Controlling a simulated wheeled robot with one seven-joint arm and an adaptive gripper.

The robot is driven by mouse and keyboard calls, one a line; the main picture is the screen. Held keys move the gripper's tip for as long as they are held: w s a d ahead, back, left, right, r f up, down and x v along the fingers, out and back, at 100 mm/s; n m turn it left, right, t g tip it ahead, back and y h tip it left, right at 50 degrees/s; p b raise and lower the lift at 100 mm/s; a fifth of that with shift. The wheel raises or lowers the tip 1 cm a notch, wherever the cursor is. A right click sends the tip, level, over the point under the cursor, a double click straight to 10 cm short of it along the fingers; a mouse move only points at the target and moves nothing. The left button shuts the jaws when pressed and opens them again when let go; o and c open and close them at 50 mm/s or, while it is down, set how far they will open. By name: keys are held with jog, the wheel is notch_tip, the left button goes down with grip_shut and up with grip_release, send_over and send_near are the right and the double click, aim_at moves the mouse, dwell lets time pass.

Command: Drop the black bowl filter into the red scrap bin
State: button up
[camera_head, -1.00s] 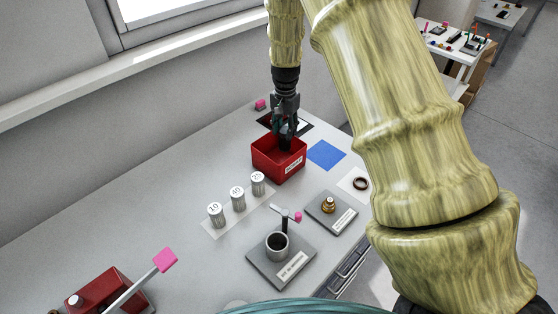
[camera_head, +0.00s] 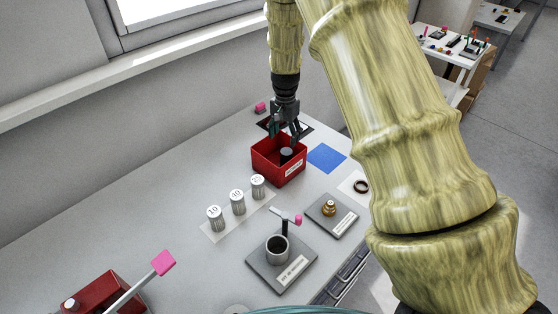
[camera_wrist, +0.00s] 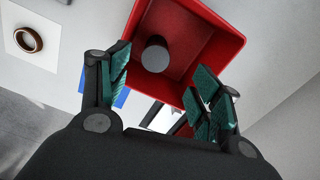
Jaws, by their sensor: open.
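The red scrap bin (camera_head: 279,168) stands on the bench with a white label on its front. The black bowl filter (camera_head: 287,154) shows as a dark cylinder with a grey top inside the bin. In the wrist view its round grey end (camera_wrist: 155,57) shows within the red walls (camera_wrist: 213,32), apart from the fingers. My gripper (camera_head: 285,131) is above the bin, pointing down, open and empty. In the wrist view the teal finger pads (camera_wrist: 160,88) are spread wide at the bin's near edge.
Several silver numbered cylinders (camera_head: 237,197) stand left of the bin. A blue square (camera_head: 326,157) lies to its right. A brown ring (camera_head: 361,186), a brass part (camera_head: 329,207) on a plate and a grey cup (camera_head: 277,246) on a plate are nearer the front.

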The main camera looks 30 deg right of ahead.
jog(key=shift+w+r, duration=0.1)
jog(key=shift+r, duration=0.15)
notch_tip(320, 180, up, 11)
jog(key=shift+r, duration=0.2)
dwell(0.3)
